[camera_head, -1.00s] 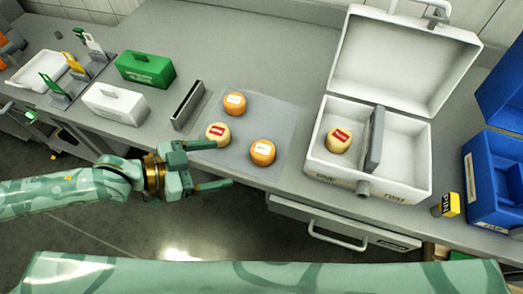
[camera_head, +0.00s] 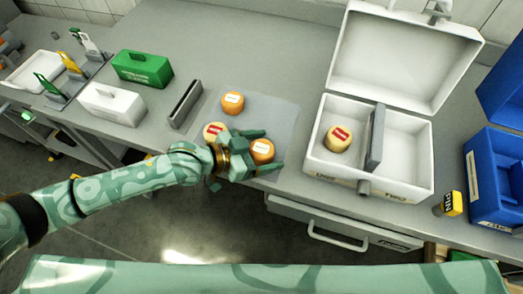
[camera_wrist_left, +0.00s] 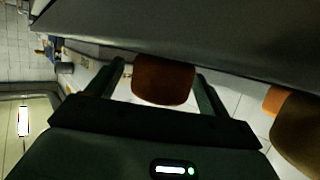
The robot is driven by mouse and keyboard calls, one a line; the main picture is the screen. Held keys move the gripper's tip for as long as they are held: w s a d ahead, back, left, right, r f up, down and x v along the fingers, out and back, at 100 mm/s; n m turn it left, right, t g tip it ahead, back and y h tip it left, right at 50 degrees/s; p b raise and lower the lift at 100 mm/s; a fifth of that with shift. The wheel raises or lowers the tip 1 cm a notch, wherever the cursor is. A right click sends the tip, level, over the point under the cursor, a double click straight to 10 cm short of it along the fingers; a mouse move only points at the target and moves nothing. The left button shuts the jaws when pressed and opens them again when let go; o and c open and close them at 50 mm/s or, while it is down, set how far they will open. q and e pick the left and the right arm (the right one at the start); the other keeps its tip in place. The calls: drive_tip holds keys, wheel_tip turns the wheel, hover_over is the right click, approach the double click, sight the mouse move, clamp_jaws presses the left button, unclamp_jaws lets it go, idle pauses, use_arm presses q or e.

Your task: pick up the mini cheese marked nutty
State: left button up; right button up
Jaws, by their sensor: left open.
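My left gripper (camera_head: 272,150) is open at the front of the grey mat, with its fingers on either side of an orange mini cheese (camera_head: 262,152) with a white label. In the left wrist view this cheese (camera_wrist_left: 163,80) sits between the two open fingers (camera_wrist_left: 160,72), with a gap on each side. Another orange cheese with a white label (camera_head: 232,100) lies further back on the mat. A pale yellow cheese with a red label (camera_head: 212,130) lies at the mat's left, partly behind my gripper. The label words are too small to read. My right gripper is not in view.
An open white box (camera_head: 318,170) to the right has a grey divider (camera_head: 376,142) and holds a red-labelled yellow cheese (camera_head: 337,143). A dark upright holder (camera_head: 185,103) stands left of the mat (camera_head: 278,118). Green (camera_head: 142,68) and white (camera_head: 113,103) boxes stand further left.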

use_arm(q)
drive_tip(key=shift+w+d+f, duration=0.3)
drive_tip(key=shift+w+d, duration=0.05)
drive_tip(key=shift+d, duration=0.2)
drive_tip(key=c, duration=1.1)
drive_tip(key=shift+r, duration=0.15)
